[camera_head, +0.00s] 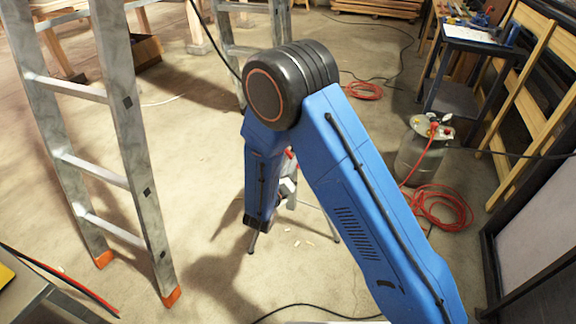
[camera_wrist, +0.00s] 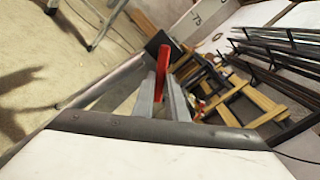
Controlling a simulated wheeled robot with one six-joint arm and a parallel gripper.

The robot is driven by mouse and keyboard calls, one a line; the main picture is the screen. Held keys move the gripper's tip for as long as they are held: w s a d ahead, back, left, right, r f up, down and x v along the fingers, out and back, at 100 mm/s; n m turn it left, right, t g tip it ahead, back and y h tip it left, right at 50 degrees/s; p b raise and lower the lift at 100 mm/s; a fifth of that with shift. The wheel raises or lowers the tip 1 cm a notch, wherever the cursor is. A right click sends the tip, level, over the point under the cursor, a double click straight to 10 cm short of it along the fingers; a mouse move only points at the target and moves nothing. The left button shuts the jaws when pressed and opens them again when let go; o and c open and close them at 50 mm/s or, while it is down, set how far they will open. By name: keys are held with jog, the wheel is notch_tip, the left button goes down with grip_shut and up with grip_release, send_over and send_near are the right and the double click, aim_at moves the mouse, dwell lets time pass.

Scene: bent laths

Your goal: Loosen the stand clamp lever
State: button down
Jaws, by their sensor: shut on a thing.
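In the wrist view the red clamp lever (camera_wrist: 161,62) stands upright between the two grey fingers of my gripper (camera_wrist: 164,76). The fingers are shut on it. A dark block (camera_wrist: 157,42) is just behind the lever, and a grey tube (camera_wrist: 108,80) runs from near it to the lower left. In the head view my blue arm covers most of the stand. Its thin splayed legs (camera_head: 333,229) show on the floor, and a small red part (camera_head: 289,153) shows between my arm links. My gripper is hidden there.
A stepladder (camera_head: 128,150) stands at left. A grey gas cylinder (camera_head: 418,158), a coiled red hose (camera_head: 440,208) and a dark side table (camera_head: 462,95) are at right. Small light scraps lie near the stand.

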jog(key=shift+s+d+r+n, duration=0.1)
jog(key=shift+d+r+n, duration=0.3)
jog(key=shift+n, duration=1.3)
jog(key=shift+s+d+r+n, duration=0.1)
jog(key=shift+r+n, duration=0.55)
jog(key=shift+n, duration=1.05)
jog(key=shift+s+d+r+n, duration=0.15)
jog(key=shift+r+n, duration=0.4)
jog(key=shift+n, duration=1.15)
jog(key=c, duration=1.8)
grip_release()
jog(key=shift+o, duration=0.2)
jog(key=v, duration=1.7)
jog(key=shift+s, duration=0.15)
jog(key=shift+r, duration=0.1)
